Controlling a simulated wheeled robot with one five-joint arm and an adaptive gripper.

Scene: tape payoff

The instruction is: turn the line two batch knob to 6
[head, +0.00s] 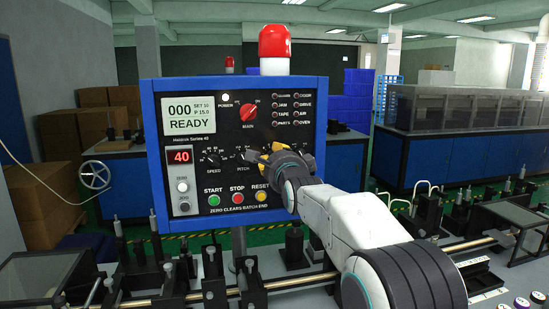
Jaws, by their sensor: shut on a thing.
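A blue-framed black control panel (233,192) stands in front of me. Its display (190,118) reads 000, SET 10, P 15.0 and READY. The speed knob (213,160) and the label PITCH show in the middle row. My gripper (268,152) is at the panel's face, right of the pitch label, shut on a knob in that row. The gripper hides this knob, its label and its pointer, so its setting cannot be read from the knob itself. I take it for the batch knob.
A red main switch (250,113) sits above my gripper. Green start (214,200), red stop (238,198) and yellow reset (262,197) buttons lie close below. A red counter (180,157) reads 40. Metal rods and black fixtures stand below the panel.

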